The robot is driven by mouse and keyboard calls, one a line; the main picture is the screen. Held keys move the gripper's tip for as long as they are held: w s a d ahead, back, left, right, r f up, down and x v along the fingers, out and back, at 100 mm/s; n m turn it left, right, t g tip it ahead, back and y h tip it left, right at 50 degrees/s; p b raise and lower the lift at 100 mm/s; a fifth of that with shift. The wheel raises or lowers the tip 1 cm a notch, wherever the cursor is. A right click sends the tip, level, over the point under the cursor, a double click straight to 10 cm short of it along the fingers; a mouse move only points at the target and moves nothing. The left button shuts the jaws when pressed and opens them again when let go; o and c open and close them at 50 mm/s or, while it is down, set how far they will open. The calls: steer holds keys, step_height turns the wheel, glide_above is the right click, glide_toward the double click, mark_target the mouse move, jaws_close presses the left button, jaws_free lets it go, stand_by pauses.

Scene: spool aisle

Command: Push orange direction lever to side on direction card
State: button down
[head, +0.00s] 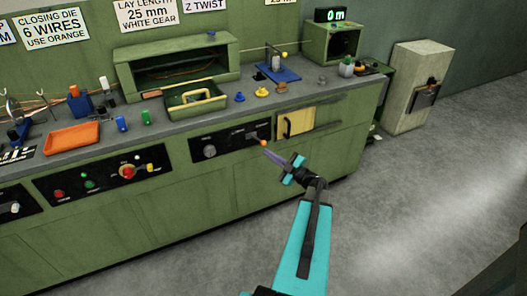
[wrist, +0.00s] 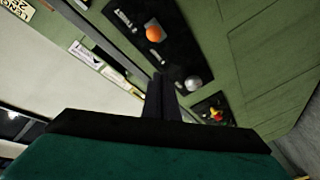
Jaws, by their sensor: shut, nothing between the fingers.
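The orange knob of the direction lever (head: 263,142) sits on a black panel (head: 228,143) on the green bench front. The orange knob also shows in the wrist view (wrist: 153,33), above my fingertips in the picture. My gripper (head: 267,152) is shut and empty, its narrow tip just below and right of the knob in the head view. In the wrist view my shut fingers (wrist: 159,80) point at the panel, apart from the knob in the picture; I cannot tell the depth gap. The direction card, reading Z TWIST (head: 205,5), is on the back wall.
A silver knob (head: 209,151) is left of the lever on the same panel; it also shows in the wrist view (wrist: 193,83). A yellow panel with a dark handle (head: 295,122) is to the right. A button panel (head: 110,173) is farther left.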

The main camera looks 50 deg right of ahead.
mark_target(258, 140)
steer(key=n+b, duration=0.2)
steer(key=b, duration=0.2)
steer(key=s+f+n+y+b, duration=0.1)
steer(key=n+b, duration=0.2)
steer(key=b, duration=0.1)
steer(key=f+n+y+b, duration=0.1)
steer(key=n+b, duration=0.2)
steer(key=b, duration=0.2)
steer(key=shift+s+d, duration=0.35)
steer(key=shift+s, duration=0.05)
steer(key=shift+w, duration=0.15)
steer(key=w+d, duration=0.3)
steer(key=w, duration=0.5)
steer(key=shift+w, duration=0.35)
steer(key=shift+d, duration=0.15)
